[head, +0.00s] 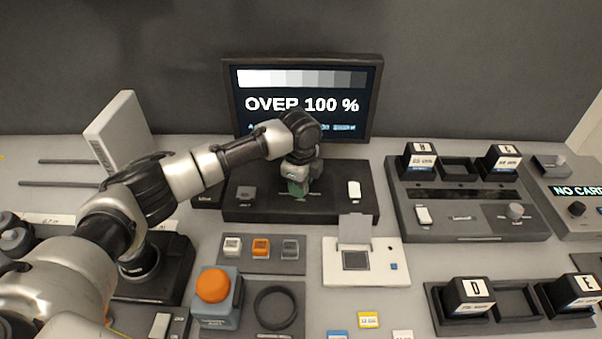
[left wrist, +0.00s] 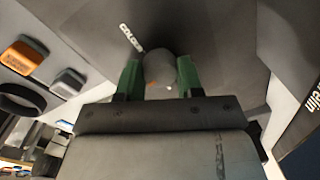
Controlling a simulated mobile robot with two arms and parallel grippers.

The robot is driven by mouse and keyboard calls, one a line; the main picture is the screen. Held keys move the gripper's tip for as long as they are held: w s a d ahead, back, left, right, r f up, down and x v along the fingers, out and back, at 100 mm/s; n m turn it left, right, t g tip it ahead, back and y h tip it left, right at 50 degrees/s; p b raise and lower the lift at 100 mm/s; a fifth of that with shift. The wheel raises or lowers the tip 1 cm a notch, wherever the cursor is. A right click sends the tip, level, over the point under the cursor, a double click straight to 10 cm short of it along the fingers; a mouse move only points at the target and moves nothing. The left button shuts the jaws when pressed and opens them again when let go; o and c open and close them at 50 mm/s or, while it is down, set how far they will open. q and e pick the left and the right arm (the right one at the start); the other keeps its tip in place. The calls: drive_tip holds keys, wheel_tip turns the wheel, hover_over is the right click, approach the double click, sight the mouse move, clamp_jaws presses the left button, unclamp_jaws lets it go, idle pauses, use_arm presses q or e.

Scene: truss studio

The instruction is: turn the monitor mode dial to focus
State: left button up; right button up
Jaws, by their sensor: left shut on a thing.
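The monitor (head: 303,104) stands at the back and its screen reads "OVER 100 %". A dark control panel (head: 345,210) sits in front of it. My left gripper (head: 298,189) reaches down onto the middle of this panel and hides the dial there. In the left wrist view, the two green fingers of my left gripper (left wrist: 160,82) are shut on a round grey dial (left wrist: 160,68), one on each side. The dial has a small orange mark. A white label, seemingly "COLOUR", lies beside it. My right gripper is not in view.
A white switch (head: 354,190) stands at the panel's right. In front are a tray with several small blocks (head: 261,247), an orange button (head: 212,285), a black ring (head: 276,308) and a white card unit (head: 365,262). A dark console (head: 470,225) stands to the right.

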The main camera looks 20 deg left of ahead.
use_arm(q)
drive_tip(key=n+p, duration=0.6)
drive_tip(key=p, duration=0.1)
drive_tip(key=shift+d+r, duration=0.1)
drive_tip(key=shift+r, duration=0.1)
drive_tip(key=n+p, duration=0.2)
drive_tip(key=shift+n, duration=0.4)
drive_tip(key=shift+f+n+p, duration=0.15)
drive_tip(key=shift+n+p, duration=0.85)
drive_tip(key=shift+n, duration=0.1)
drive_tip(key=shift+w, duration=0.1)
drive_tip(key=o, duration=0.9)
drive_tip(key=r+b, duration=0.1)
drive_tip(key=r, duration=0.9)
drive_tip(key=shift+s+d+r+b, duration=0.15)
drive_tip(key=shift+s+r+b, duration=0.05)
drive_tip(key=shift+r+b, duration=0.2)
